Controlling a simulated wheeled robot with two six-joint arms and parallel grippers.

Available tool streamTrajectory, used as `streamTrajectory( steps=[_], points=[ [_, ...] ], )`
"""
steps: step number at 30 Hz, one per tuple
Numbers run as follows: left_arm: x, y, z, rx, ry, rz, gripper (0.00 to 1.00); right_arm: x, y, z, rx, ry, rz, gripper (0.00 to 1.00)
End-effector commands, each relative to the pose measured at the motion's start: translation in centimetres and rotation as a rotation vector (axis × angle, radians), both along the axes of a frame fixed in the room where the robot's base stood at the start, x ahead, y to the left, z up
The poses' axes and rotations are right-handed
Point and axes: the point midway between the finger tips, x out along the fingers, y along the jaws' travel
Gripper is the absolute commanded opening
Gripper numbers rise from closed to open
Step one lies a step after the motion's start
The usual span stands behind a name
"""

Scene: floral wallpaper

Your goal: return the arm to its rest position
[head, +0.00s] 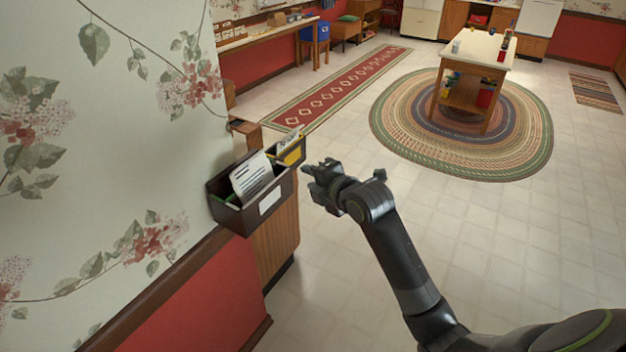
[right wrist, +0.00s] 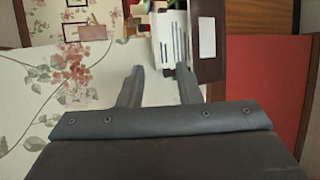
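My right arm (head: 400,262) comes in from the lower right in the head view. Its gripper (head: 312,180) points left, just right of a dark wall-mounted holder (head: 228,214) with a white paper (head: 252,178) standing in it. In the right wrist view the gripper's two fingers (right wrist: 158,85) are spread apart with nothing between them. The paper (right wrist: 172,45) shows beyond the fingertips, apart from them as far as I can tell. My left gripper is not in view.
A yellow holder (head: 292,153) sits beside the dark one, above a wooden cabinet side (head: 276,240). Floral wallpaper (head: 100,150) runs along the left. A wooden island (head: 474,52) stands on a round braided rug (head: 400,135). The tiled floor (head: 545,235) at right is clear.

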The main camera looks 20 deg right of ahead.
Motion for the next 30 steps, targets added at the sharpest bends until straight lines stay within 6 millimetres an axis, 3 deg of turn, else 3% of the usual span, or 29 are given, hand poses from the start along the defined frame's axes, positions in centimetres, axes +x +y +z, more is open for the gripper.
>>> streamTrajectory(
  steps=[12, 14, 16, 20, 23, 26, 30],
  points=[
    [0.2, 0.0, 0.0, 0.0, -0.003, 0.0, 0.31, 0.0, 0.0, -0.2, 0.001, 0.002, -0.001, 0.31],
    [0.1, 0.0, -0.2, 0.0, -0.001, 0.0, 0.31, 0.0, -0.2, -1.0, 0.013, 0.014, -0.011, 0.31],
    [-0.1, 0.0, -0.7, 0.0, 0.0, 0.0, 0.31, 0.1, -0.6, -3.2, 0.048, 0.047, -0.037, 0.31],
    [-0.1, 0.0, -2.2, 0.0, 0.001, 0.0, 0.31, 0.0, -2.2, -10.9, 0.17, 0.155, -0.142, 0.31],
    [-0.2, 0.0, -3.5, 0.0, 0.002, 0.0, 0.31, -1.1, -3.6, -18.6, 0.289, 0.257, -0.256, 0.31],
    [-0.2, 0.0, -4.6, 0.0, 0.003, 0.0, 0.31, -3.0, -5.0, -25.9, 0.397, 0.347, -0.375, 0.31],
    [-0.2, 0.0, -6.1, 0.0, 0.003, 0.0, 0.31, -7.0, -6.5, -35.8, 0.531, 0.461, -0.545, 0.31]
  ],
)
